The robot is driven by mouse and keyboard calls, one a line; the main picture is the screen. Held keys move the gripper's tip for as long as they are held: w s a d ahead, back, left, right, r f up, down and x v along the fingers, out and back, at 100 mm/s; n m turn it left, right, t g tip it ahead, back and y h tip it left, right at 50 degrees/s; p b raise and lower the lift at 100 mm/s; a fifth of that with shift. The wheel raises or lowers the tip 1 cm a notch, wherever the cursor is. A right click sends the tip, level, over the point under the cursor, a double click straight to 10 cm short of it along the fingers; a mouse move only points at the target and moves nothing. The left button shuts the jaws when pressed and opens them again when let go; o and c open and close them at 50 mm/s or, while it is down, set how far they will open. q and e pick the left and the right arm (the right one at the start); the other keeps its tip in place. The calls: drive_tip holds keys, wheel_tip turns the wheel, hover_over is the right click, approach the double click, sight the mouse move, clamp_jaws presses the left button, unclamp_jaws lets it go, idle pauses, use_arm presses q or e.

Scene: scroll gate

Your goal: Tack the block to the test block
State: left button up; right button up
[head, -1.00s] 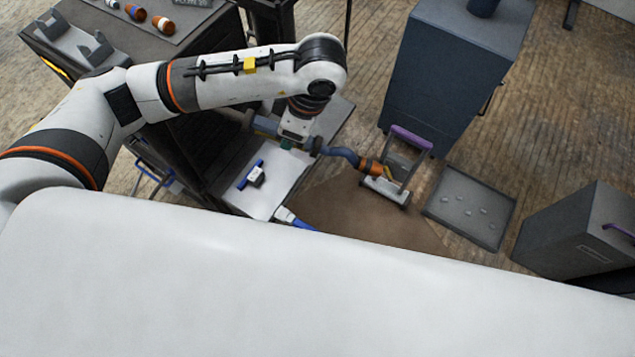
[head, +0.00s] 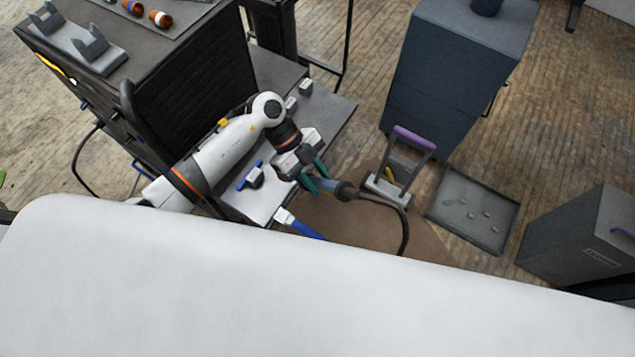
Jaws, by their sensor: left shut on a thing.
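My left gripper (head: 316,178), with green fingers, is shut on a blue-grey torch-like tool (head: 344,190) with a dark cable hanging from it. It is above the right edge of a light metal plate (head: 262,205). A small grey-white block (head: 256,178) with a blue bar or clamp sits on this plate, left of the gripper. Two more small pale blocks (head: 305,87) lie on the dark bench top behind. I cannot tell which one is the test block. The tool's tip is not clear. My right gripper is not in view.
A stand with a purple handle (head: 413,138) is right of the tool, near a blue cabinet (head: 445,85). A shallow grey tray (head: 478,200) and a grey box (head: 585,240) are farther right. A blue-handled thing (head: 300,225) lies at the plate's front. Brown matting covers the floor between.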

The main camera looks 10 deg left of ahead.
use_arm(q)
drive_tip(key=shift+s+d+f+n+t+h, duration=0.2)
drive_tip(key=shift+f+n+t+h, duration=0.1)
drive_tip(key=shift+f+n+t, duration=0.35)
drive_tip(key=shift+a+f+b, duration=0.15)
drive_tip(key=shift+b, duration=0.15)
drive_tip(key=a+f+b, duration=0.1)
drive_tip(key=f+b, duration=0.1)
drive_tip(key=w+a+f+b, duration=0.1)
drive_tip(key=a+b, duration=0.1)
drive_tip(key=b, duration=0.1)
drive_tip(key=shift+w+a+f, duration=0.1)
drive_tip(key=shift+w+f, duration=0.05)
drive_tip(key=shift+f, duration=0.2)
drive_tip(key=shift+w+a+f+b, duration=0.2)
drive_tip(key=shift+a+f+b, duration=0.25)
drive_tip(key=shift+a+b, duration=0.35)
drive_tip(key=shift+d, duration=0.15)
drive_tip(key=o, duration=0.6)
clamp_jaws()
